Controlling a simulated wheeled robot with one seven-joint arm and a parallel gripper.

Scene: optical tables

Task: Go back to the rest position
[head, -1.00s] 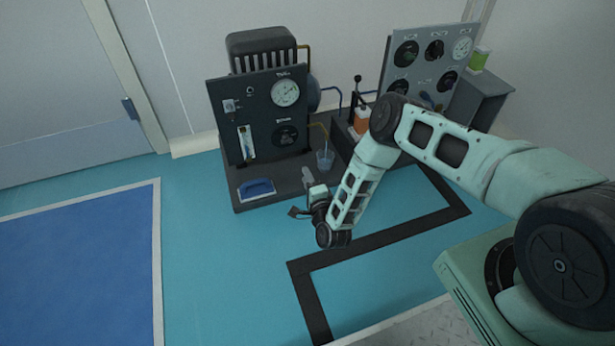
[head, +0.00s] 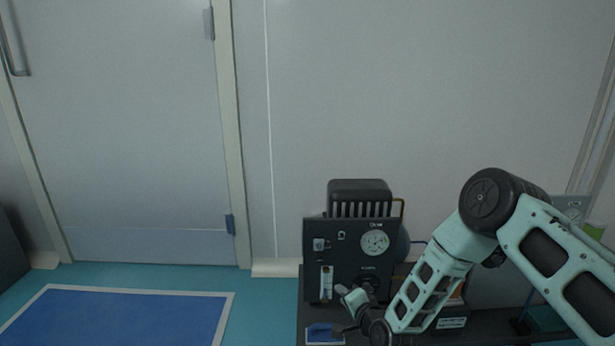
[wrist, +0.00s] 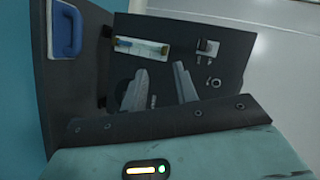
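My gripper (head: 343,308) is at the lower middle of the head view, in front of the dark panel (head: 312,262) with the round gauge. In the wrist view, the two grey fingers of my gripper (wrist: 160,85) stand apart with nothing between them. Behind them is the panel (wrist: 222,78) with its switch and flow tube. My pale green arm is bent, with its elbow up at the right of the head view.
A blue item (head: 322,333) lies on the dark base in front of the panel; it also shows in the wrist view (wrist: 66,28). A blue floor area (head: 115,318) and a door (head: 125,130) are at left.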

